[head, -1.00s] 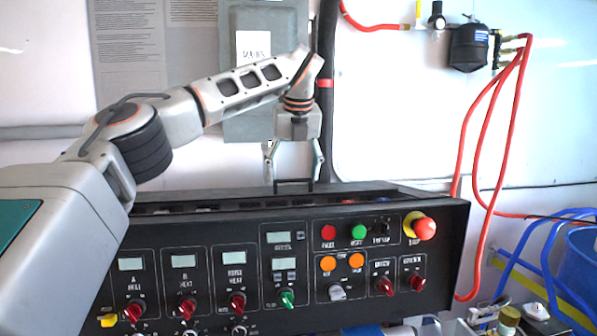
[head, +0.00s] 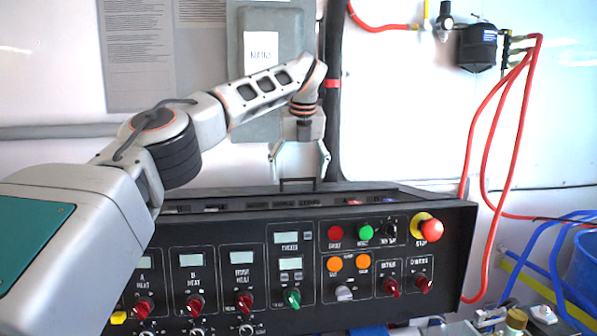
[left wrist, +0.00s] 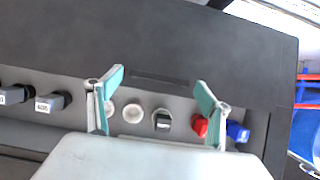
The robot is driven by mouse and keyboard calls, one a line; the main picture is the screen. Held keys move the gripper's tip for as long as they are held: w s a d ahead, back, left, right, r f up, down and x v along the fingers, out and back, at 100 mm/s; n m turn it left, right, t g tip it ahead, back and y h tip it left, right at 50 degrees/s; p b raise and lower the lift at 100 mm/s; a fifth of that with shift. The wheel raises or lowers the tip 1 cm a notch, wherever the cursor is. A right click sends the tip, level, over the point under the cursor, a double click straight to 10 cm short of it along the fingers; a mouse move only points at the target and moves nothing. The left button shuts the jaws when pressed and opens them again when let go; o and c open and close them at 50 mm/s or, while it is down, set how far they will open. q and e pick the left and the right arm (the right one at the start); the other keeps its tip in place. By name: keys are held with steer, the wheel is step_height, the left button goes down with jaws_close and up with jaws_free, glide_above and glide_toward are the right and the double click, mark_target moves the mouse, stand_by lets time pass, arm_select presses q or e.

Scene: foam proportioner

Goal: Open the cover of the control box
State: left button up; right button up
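The control box (head: 300,235) is a black console with a sloped front panel of knobs, buttons and small displays. A thin black handle (head: 297,180) stands up at the back of its top, near the middle. In the left wrist view a dark flat surface, seemingly the cover (left wrist: 170,40), carries a thin dark bar (left wrist: 160,79), likely the handle. My left gripper (head: 300,172) points down over the box's back edge, open, with its fingertips on either side of the handle. It holds nothing; I cannot tell whether it touches the handle. My right gripper is out of view.
Several switches sit in a recess below the bar, including a red one (left wrist: 200,126) and a blue one (left wrist: 237,132). A grey mains box (head: 270,75) hangs on the wall behind. Red hoses (head: 490,130) hang at right, near a blue bucket (head: 585,265).

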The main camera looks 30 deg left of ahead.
arm_select(q)
steer(key=v, duration=1.2)
stand_by(0.7)
